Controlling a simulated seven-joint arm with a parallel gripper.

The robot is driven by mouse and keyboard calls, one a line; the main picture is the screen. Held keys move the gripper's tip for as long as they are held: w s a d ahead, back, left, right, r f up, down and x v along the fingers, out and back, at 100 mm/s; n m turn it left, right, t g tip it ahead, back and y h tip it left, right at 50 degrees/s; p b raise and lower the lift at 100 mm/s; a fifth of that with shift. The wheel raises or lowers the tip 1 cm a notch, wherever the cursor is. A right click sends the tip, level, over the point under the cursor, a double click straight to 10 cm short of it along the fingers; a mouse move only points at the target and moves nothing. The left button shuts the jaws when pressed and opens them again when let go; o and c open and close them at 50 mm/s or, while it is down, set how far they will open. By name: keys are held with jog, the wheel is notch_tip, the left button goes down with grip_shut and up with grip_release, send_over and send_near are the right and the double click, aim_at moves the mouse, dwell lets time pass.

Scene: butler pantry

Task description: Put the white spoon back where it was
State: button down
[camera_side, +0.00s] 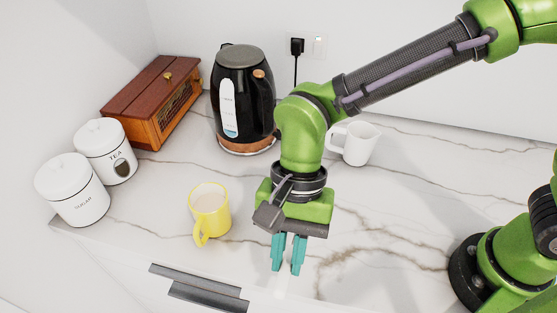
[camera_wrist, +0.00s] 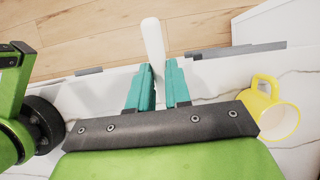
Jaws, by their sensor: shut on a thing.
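My gripper (camera_side: 286,268) is over the front edge of the counter, to the right of the yellow mug, with its teal fingers pointing down. In the wrist view my gripper (camera_wrist: 158,70) is shut on the white spoon (camera_wrist: 153,40). The spoon's pale rounded end sticks out past the fingertips and shows against the wooden floor. The rest of the spoon is hidden between the fingers. In the side view the spoon blends into the white counter front and is hard to make out.
The marble counter (camera_side: 395,235) is clear on the right.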

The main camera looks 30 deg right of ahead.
aim_at(330, 275)
jog(key=s+d+f+n+t+h, duration=0.25)
jog(key=d+f+n, duration=0.2)
jog(key=d, duration=0.45)
jog(key=shift+t+h, duration=0.45)
jog(key=shift+w+d+f, duration=0.1)
jog(key=shift+w+f, duration=0.1)
jog(key=shift+f, duration=1.1)
jog(key=shift+w+a+f, duration=0.1)
jog(key=shift+w+f, duration=0.05)
jog(key=shift+f, duration=1.2)
jog(key=shift+w+d+f, duration=0.1)
jog(key=shift+w+f, duration=0.1)
jog(key=shift+f, duration=1.1)
jog(key=c, duration=1.1)
grip_release()
jog(key=shift+f, duration=0.1)
jog(key=shift+o, duration=0.2)
